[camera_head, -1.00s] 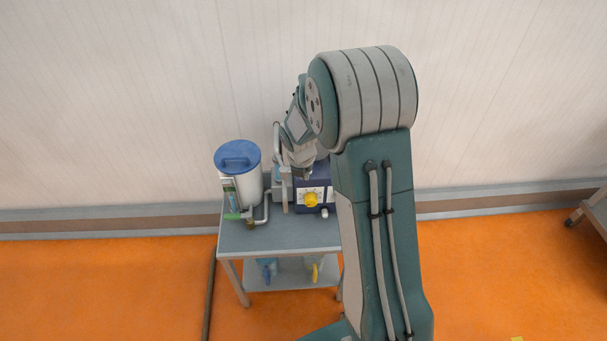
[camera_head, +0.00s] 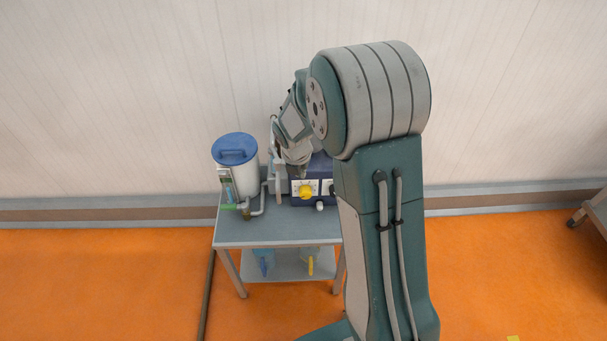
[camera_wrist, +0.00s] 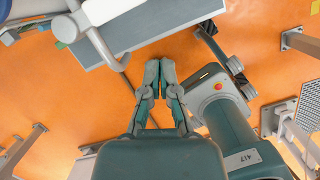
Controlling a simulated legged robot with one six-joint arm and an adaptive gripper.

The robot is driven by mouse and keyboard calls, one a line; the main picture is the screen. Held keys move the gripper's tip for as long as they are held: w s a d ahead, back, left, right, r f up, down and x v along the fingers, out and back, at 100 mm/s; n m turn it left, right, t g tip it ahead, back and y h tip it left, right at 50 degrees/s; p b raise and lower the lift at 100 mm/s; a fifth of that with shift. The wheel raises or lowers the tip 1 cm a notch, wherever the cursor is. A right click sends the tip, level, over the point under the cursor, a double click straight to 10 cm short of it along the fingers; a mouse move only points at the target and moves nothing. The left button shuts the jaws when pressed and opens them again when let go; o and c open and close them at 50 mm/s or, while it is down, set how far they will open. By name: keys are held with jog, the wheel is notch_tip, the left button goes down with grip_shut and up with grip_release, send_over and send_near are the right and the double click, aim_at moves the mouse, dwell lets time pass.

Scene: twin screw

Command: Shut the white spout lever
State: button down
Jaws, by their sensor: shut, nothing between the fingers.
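A small white piece (camera_head: 320,206), possibly the spout lever, shows at the front foot of the dark blue box (camera_head: 324,165) in the head view. It is too small there to tell how the lever stands. My gripper (camera_wrist: 160,62) shows in the wrist view with its two fingers together and nothing between them. Its tips appear close to the edge of a grey surface (camera_wrist: 155,22), apart from any lever I can make out. In the head view my wrist is in front of the blue box and hides part of it; the fingertips cannot be made out there.
A grey cart (camera_head: 270,232) carries the blue box with a yellow knob (camera_head: 306,190). A white canister with a blue lid (camera_head: 235,149) stands at its left, with a green piece (camera_head: 229,207) low on its front. Orange floor (camera_head: 110,285) is open to the left.

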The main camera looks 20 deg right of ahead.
jog(key=v, duration=0.7)
jog(key=shift+s+r, duration=0.2)
jog(key=shift+r, duration=0.1)
jog(key=s+a+r+m+t, duration=0.1)
jog(key=s+r+m, duration=0.4)
jog(key=s+m, duration=0.3)
jog(key=s+a+r+m+t+y, duration=0.1)
jog(key=s+a+r+m, duration=0.1)
jog(key=s+r+m, duration=0.3)
jog(key=s+a+r+m+t, duration=0.1)
jog(key=s+r+m, duration=0.3)
jog(key=s+m, duration=0.7)
jog(key=a+m, duration=0.1)
jog(key=m, duration=0.3)
jog(key=shift+r+y, duration=0.4)
